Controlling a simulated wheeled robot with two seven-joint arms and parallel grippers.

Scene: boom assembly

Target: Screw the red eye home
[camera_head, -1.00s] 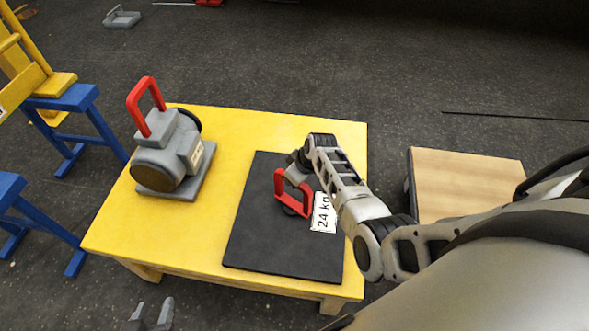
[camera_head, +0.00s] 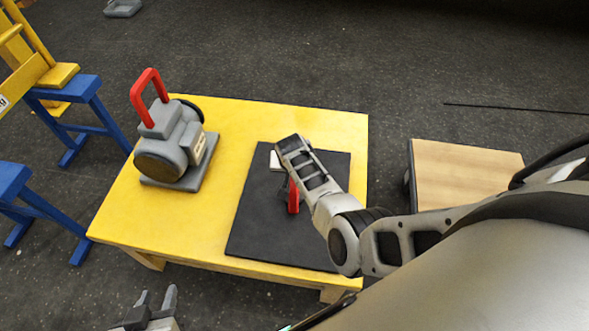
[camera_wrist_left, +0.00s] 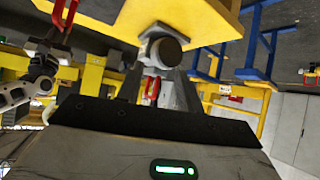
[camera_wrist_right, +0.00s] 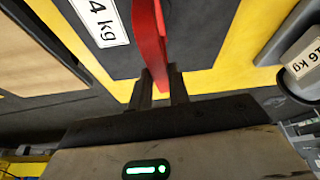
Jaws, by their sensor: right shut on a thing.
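The red eye (camera_head: 293,197) stands on the black plate (camera_head: 262,235) and now looks narrow, nearly edge-on, in the head view. My right gripper (camera_wrist_right: 160,82) is shut on the red eye (camera_wrist_right: 151,45), which runs up between its fingers in the right wrist view. My right forearm hides part of the plate in the head view. The eye's foot and thread are hidden. My left gripper (camera_head: 157,300) is at the bottom of the head view, off the table's front edge, with its fingers apart and empty. In the left wrist view the fingers (camera_wrist_left: 152,92) also stand apart.
A grey block with a red handle (camera_head: 168,145) stands on the yellow table's (camera_head: 225,135) left side. Blue trestles (camera_head: 75,110) stand left, a wooden-topped stand (camera_head: 465,180) right. The table's front left is clear.

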